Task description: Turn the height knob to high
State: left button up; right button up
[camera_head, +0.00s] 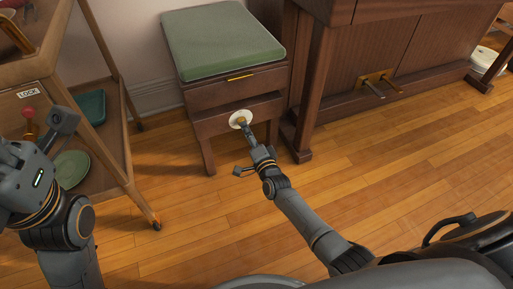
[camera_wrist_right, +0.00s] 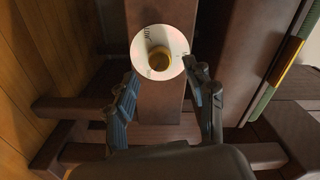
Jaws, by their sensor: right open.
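The height knob is a small brass knob (camera_wrist_right: 160,59) in the middle of a round white dial (camera_head: 235,119) on the side of a wooden bench (camera_head: 240,78) with a green cushion.
A wooden shelf cart (camera_head: 128,165) with a LOCK label, a red-knobbed lever (camera_head: 29,113), a teal tray (camera_head: 92,107) and a green plate (camera_head: 72,168) stands at the left. A piano (camera_head: 345,75) with brass pedals (camera_head: 376,84) stands right of the bench.

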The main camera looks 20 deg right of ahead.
jog(key=s, duration=0.8)
jog(key=shift+s+d, duration=0.15)
jog(key=shift+s, duration=0.1)
